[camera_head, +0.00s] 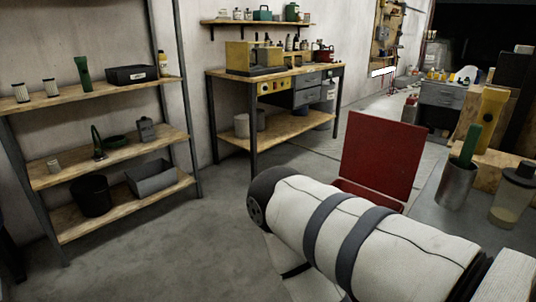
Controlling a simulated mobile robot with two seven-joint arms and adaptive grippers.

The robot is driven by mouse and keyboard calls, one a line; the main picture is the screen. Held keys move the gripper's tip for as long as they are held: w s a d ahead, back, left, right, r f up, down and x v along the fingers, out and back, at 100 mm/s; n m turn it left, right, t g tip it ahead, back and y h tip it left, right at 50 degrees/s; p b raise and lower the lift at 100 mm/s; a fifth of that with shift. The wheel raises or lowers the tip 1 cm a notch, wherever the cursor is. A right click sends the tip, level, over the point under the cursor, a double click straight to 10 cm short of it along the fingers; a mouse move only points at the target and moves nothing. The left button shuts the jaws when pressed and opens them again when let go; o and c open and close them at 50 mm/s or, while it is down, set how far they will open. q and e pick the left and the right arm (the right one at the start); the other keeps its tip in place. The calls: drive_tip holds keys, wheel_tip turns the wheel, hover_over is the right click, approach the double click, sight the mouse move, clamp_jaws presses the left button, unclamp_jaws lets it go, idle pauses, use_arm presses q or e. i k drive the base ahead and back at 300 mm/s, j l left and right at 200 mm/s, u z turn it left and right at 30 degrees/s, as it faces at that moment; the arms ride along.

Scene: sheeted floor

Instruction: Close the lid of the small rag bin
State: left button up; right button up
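The small rag bin shows as a red box (369,195), mostly hidden. Its flat red lid (383,152) stands open, raised nearly upright and leaning slightly back at the rear of the box. A large white cylinder with dark bands crosses in front and covers most of the bin's body; I cannot tell whether it is part of my arm. Neither of my grippers shows in this view.
At right, a grey worktop (424,200) holds a metal cup (457,186) with a green-handled tool, a lidded jar (512,197) and a yellow flashlight (483,123). A shelf rack (110,155) stands left and a workbench (279,80) behind. The floor between is clear.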

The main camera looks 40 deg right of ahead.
sight(383, 155)
drive_tip(key=z, duration=1.35)
drive_tip(key=i+j+z, duration=0.15)
drive_tip(key=z, duration=0.2)
drive_tip(key=i+j+z, duration=0.5)
drive_tip(key=z, duration=0.2)
drive_tip(key=i+j+z, duration=0.45)
drive_tip(key=j+z, duration=0.6)
drive_tip(key=i+j+z, duration=0.1)
drive_tip(key=j+z, duration=0.25)
drive_tip(key=j, duration=0.15)
drive_tip(key=j+z, duration=0.35)
drive_tip(key=i+j+z, duration=0.1)
drive_tip(key=j+z, duration=1.5)
drive_tip(key=j, duration=0.15)
drive_tip(key=k+j+z, duration=0.2)
drive_tip(key=j+z, duration=0.2)
